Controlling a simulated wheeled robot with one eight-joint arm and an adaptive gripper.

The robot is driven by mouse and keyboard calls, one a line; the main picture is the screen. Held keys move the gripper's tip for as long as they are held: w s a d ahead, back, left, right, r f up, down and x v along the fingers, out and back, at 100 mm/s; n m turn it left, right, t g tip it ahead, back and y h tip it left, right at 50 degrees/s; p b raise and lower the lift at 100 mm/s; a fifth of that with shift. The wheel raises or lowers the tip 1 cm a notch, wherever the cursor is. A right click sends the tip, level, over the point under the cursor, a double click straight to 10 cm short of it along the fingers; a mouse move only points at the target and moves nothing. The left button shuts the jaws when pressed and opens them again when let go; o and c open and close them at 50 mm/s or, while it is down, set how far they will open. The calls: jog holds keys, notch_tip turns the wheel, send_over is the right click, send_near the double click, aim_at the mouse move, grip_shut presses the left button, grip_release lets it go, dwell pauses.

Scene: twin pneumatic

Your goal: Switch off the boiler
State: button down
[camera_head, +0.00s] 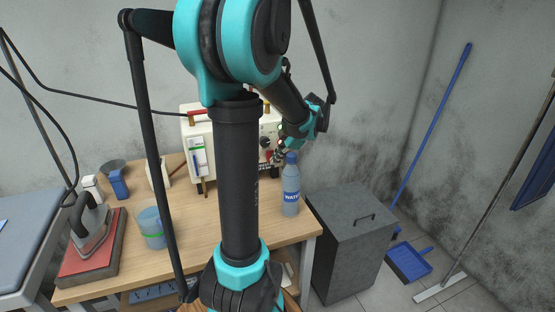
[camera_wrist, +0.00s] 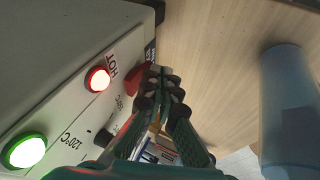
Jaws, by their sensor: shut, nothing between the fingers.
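The boiler (camera_head: 187,128) is a cream box at the back of the wooden table, partly hidden behind my arm in the head view. In the wrist view its front panel (camera_wrist: 60,112) shows a lit green lamp (camera_wrist: 27,150) and a lit red lamp (camera_wrist: 97,79) by the word HOT. A red part (camera_wrist: 137,82), perhaps a switch, sits at the panel's edge beside my fingertips. My gripper (camera_wrist: 160,85) is shut and empty, close in front of the panel's right part. It also shows small in the head view (camera_head: 277,157). I cannot tell whether it touches the red part.
A water bottle (camera_head: 291,190) stands on the table (camera_head: 200,235) just below my gripper. An iron (camera_head: 92,225) and a blue cup (camera_head: 150,225) stand at the left. A grey cabinet (camera_head: 345,240) is to the right of the table.

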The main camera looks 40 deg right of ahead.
jog(key=shift+w+f+t, duration=0.25)
jog(key=shift+t, duration=0.35)
jog(key=shift+r, duration=0.1)
jog(key=shift+r, duration=0.7)
jog(key=shift+s+d+r, duration=0.1)
jog(key=v, duration=1.1)
jog(key=shift+s+r, duration=0.15)
jog(key=shift+r, duration=0.25)
